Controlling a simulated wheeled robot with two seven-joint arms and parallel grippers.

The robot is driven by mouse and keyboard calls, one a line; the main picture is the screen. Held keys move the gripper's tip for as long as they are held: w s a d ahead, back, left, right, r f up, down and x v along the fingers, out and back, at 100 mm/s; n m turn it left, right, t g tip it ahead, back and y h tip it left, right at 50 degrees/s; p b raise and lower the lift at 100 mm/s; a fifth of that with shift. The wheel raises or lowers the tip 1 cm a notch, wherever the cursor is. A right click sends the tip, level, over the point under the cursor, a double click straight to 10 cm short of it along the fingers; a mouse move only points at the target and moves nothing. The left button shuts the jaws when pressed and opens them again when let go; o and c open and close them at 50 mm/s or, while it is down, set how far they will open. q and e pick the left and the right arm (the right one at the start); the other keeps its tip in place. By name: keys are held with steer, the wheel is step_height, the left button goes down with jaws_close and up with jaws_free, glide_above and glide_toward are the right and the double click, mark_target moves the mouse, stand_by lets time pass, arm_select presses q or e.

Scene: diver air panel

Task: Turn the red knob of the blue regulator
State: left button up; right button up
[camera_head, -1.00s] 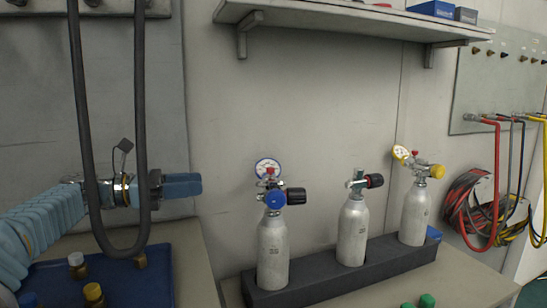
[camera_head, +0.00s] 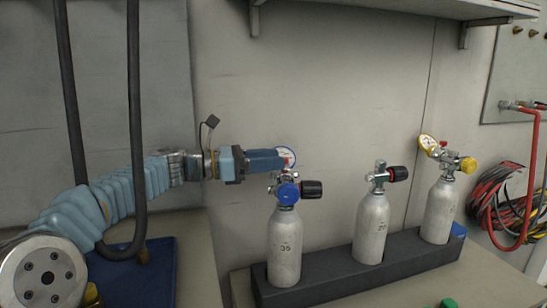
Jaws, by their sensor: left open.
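The blue regulator (camera_head: 288,193) sits on top of the left grey cylinder (camera_head: 285,245), with a black handwheel (camera_head: 311,189) on its right. A small bit of red, the red knob (camera_head: 287,161), shows above it at the fingertips. A white gauge with a blue rim (camera_head: 287,153) is behind, partly hidden by my left gripper. My left gripper (camera_head: 282,161) comes in level from the left and is open. Its tips are at the red knob; I cannot tell whether they touch it. My right gripper is not in view.
A dark rack (camera_head: 345,267) holds the cylinders. A middle cylinder (camera_head: 371,228) and a right cylinder (camera_head: 440,210) with a yellow-knobbed regulator stand farther right. A shelf (camera_head: 400,14) is above.

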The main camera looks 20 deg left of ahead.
arm_select(q)
steer(key=shift+w+d, duration=0.3)
steer(key=shift+d, duration=0.3)
jaws_close()
steer(key=n+t+y+b, duration=0.2)
steer(key=t, duration=0.1)
steer(key=shift+s+d+f, duration=0.1)
steer(key=shift+s+d, duration=0.1)
steer(key=shift+s, duration=0.1)
steer(key=shift+n+t+y, duration=0.4)
steer(key=shift+n, duration=0.1)
